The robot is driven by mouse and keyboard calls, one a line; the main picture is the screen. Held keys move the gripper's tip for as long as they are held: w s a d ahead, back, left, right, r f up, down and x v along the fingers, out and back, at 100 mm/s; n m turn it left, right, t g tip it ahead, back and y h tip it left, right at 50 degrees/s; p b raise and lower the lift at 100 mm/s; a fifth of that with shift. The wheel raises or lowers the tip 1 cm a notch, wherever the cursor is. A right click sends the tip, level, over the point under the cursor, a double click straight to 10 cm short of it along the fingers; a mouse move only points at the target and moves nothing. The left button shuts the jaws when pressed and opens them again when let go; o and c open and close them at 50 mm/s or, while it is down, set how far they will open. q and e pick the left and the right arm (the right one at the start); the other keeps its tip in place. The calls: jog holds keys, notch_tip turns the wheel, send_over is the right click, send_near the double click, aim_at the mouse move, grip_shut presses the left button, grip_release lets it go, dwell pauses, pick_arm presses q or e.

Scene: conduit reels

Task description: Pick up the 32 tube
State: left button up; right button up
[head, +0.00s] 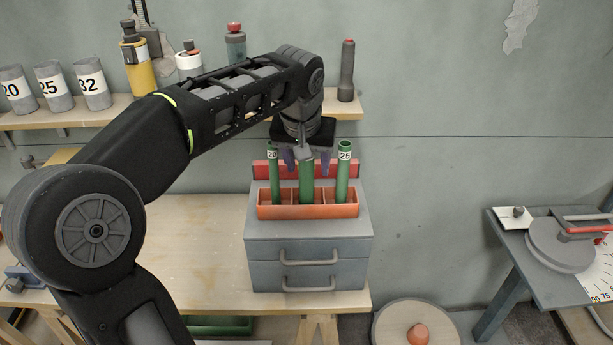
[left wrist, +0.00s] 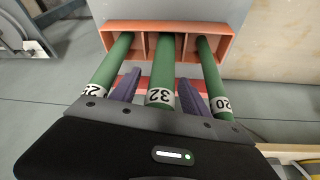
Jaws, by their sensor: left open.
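The green 32 tube (head: 306,184) stands upright in the middle compartment of the orange rack (head: 342,211). In the left wrist view the 32 tube (left wrist: 161,75) shows its label near my gripper. The green 20 tube (head: 275,178) stands to its left and the green 25 tube (head: 342,178) to its right. My left gripper (head: 307,162) is open above the rack. Its purple fingers, also in the left wrist view (left wrist: 158,82), lie on either side of the 32 tube with gaps showing. The gripper hides the top of the 32 tube in the head view. My right gripper is out of view.
The rack sits on a grey drawer cabinet (head: 308,250) on the wooden bench (head: 200,250). A shelf (head: 225,108) behind holds cups marked 20, 25 and 32, bottles and a torch (head: 346,72). A grey table with a round device (head: 560,246) stands right.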

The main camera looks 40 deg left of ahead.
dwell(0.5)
pick_arm(q)
grip_shut()
dwell(0.4)
